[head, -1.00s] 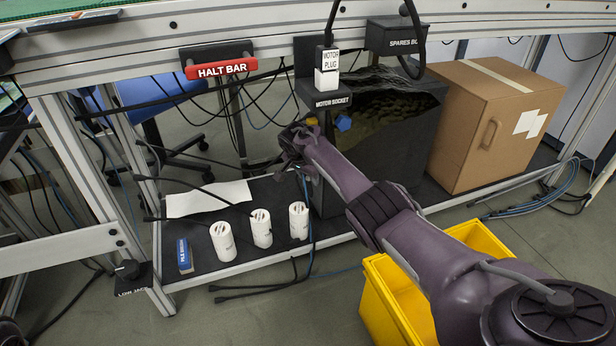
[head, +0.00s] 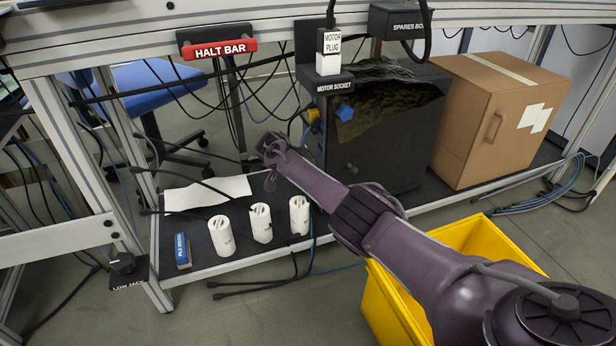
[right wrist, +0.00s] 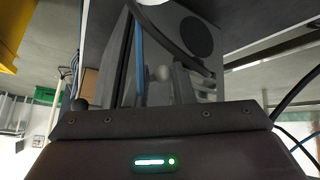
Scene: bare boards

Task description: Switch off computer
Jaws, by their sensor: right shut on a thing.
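The motor plug (head: 328,52) stands upright in the motor socket (head: 333,84) above the case. My right gripper (head: 268,158) is left of the case's front, above the shelf and apart from the knobs. In the right wrist view, its jaws are shut around a small grey round-ended thing (right wrist: 163,73), which I cannot identify. My left gripper is not in view.
A red halt bar (head: 219,49) hangs under the table edge. White cylinders (head: 261,223), a blue box (head: 182,251) and paper (head: 207,194) lie on the shelf. A carton (head: 490,120) stands right; a yellow bin (head: 390,310) stands below. Loose cables hang nearby.

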